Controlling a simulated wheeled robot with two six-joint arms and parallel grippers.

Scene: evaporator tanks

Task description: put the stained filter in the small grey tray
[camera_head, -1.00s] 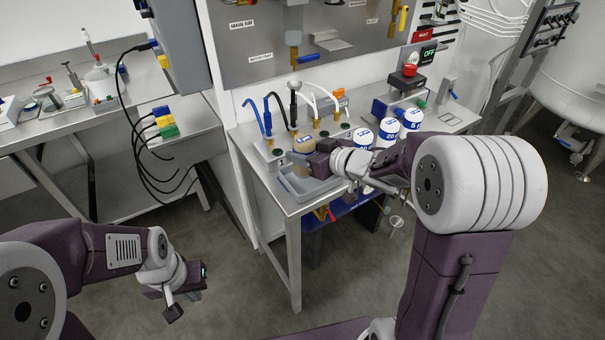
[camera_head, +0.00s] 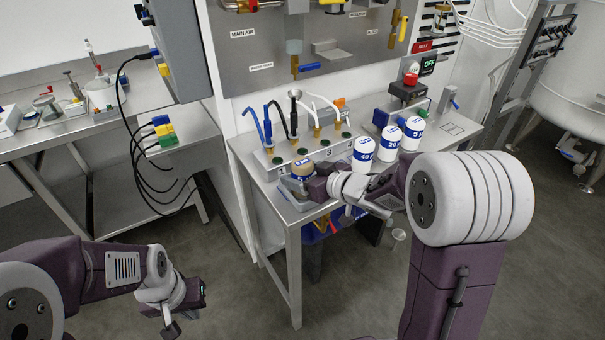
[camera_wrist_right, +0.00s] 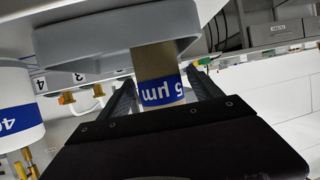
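The stained filter is a tan-brown cylinder with a blue band (camera_head: 302,170). It is upright at the small grey tray (camera_head: 290,198) on the bench's front left corner. In the right wrist view, the filter (camera_wrist_right: 160,85) shows upside down with "5 µm" on its band, against the grey tray (camera_wrist_right: 100,45). I cannot tell whether its base touches the tray floor.
A numbered rack (camera_head: 312,150) with hoses stands behind the tray. White filters with blue bands (camera_head: 363,155) stand to the right, close to my right arm. A red-button box (camera_head: 409,88) is at the back. A side table (camera_head: 185,135) holds coloured connectors and black cables.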

